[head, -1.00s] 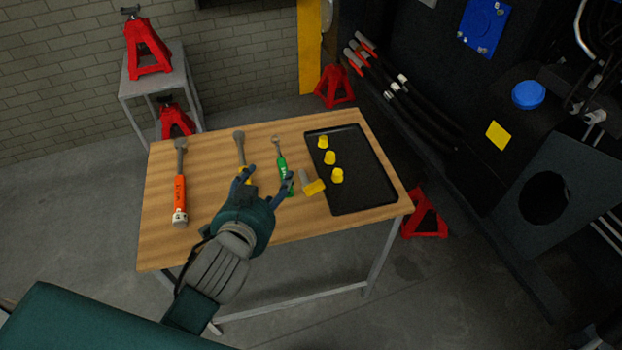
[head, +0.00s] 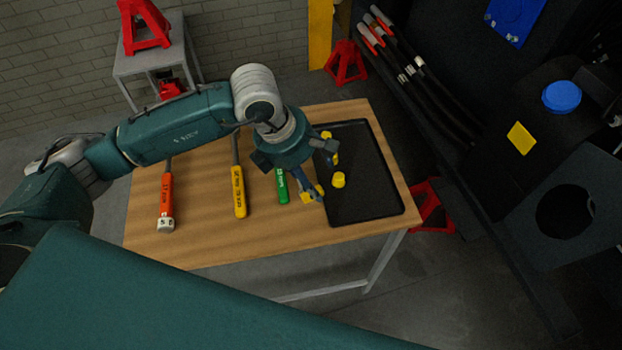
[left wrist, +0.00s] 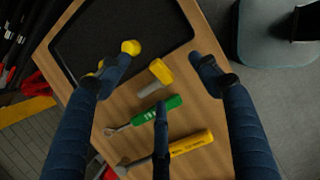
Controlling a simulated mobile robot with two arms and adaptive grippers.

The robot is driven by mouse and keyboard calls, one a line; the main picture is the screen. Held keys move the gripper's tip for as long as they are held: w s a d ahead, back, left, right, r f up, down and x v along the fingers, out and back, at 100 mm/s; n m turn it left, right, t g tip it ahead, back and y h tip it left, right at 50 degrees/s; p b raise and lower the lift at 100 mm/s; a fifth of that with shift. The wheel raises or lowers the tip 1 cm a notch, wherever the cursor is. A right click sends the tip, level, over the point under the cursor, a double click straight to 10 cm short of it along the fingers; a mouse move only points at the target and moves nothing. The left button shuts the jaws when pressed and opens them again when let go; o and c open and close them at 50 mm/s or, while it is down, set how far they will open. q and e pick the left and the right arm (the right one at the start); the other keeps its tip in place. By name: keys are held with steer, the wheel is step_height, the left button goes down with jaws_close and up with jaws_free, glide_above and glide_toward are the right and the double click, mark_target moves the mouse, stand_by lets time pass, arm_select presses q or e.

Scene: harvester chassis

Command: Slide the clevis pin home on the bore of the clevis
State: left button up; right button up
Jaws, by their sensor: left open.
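The clevis pin, a grey shank with a yellow head (head: 312,193), lies on the wooden table beside the tray. In the head view my gripper partly covers it. In the left wrist view its yellow head (left wrist: 160,70) and grey shank show fully. My left gripper (head: 320,174) is above the pin, fingers pointing down, open and empty. In the left wrist view the open fingers (left wrist: 160,80) spread around the pin in the picture, apparently without touching it. I cannot pick out the clevis or its bore. My right gripper is not in view.
A black tray (head: 375,205) with yellow caps (head: 338,180) lies to the right. Orange (head: 166,200), yellow (head: 239,192) and green-handled (head: 282,187) tools lie to the left. The dark chassis (head: 470,150) stands at the right; red stands are around the table.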

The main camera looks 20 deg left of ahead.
mark_target(305, 193)
arm_select(q)
steer(key=shift+y, duration=0.7)
steer(key=f, duration=0.1)
steer(key=w+a+f, duration=0.1)
steer(key=f, duration=0.1)
steer(key=a+f+p, duration=0.1)
steer(key=shift+w+a+f, duration=0.15)
steer(key=shift+w+a, duration=0.05)
steer(key=shift+w, duration=0.2)
steer(key=shift+w+f, duration=0.1)
steer(key=shift+f, duration=0.25)
steer(key=p+x, duration=0.2)
steer(key=x, duration=0.3)
steer(key=shift+a, duration=0.15)
steer(key=shift+f, duration=0.35)
steer(key=c, duration=1.5)
steer(key=shift+r, duration=0.15)
jaws_close()
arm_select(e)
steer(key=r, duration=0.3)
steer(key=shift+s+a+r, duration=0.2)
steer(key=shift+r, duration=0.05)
